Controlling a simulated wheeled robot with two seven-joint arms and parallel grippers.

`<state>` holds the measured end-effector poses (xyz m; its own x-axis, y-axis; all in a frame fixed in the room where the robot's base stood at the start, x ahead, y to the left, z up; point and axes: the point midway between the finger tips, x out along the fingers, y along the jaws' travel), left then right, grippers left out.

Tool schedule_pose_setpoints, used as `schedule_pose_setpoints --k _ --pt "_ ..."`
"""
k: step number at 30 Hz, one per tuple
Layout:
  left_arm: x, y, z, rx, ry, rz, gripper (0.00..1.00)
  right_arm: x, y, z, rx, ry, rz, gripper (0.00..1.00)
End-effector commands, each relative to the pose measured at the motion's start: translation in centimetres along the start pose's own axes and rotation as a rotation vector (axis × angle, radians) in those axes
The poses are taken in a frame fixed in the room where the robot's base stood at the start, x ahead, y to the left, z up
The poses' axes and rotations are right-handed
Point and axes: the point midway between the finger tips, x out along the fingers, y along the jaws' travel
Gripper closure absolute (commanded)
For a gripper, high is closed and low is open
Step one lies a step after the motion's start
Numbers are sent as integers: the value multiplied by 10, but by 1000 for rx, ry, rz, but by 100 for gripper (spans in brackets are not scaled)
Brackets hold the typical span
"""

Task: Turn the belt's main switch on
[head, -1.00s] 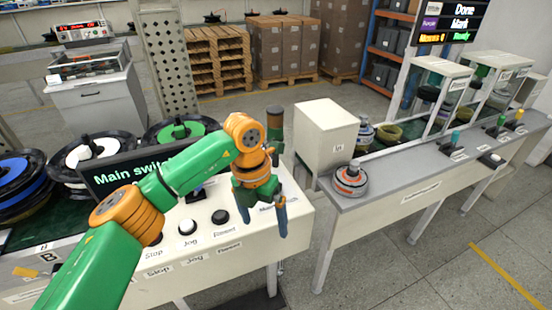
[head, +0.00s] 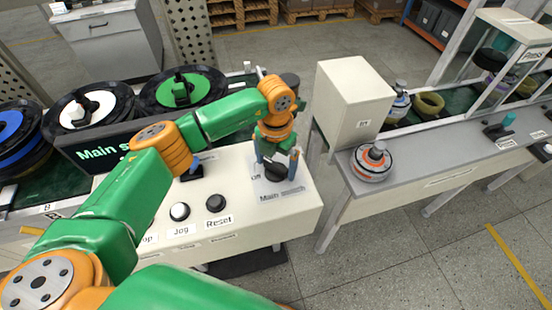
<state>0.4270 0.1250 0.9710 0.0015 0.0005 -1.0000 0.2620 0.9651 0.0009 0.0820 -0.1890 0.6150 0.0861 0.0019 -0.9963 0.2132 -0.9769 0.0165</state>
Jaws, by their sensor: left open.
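The main switch (head: 275,173) is a dark rotary knob on a pale plate, at the right end of the white control panel (head: 235,225). The words "Off" and "Main" are readable beside and below it. My left gripper (head: 277,168) points down over the switch, with its blue fingers apart, one on each side of the knob. I cannot tell whether the fingers touch it. The gripper hides the upper part of the switch, so its setting is unclear. My right gripper is not in view.
Jog (head: 180,211) and Reset (head: 216,203) buttons sit left of the switch. Spools (head: 180,92) stand behind the panel. A floor gap separates panel and bench.

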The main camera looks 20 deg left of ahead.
Motion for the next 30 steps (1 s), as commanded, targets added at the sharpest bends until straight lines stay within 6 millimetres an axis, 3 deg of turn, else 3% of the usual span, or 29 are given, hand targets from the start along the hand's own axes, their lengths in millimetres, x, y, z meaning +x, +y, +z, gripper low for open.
schedule_pose_setpoints --k 5,12,20,30 --pt "1 0 0 0 0 0 3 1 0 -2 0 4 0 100" --pt "0 0 0 0 1 0 66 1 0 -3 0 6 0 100" --pt "2 0 0 34 1 0 66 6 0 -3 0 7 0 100" --pt "4 0 1 260 -3 1 66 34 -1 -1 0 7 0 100"
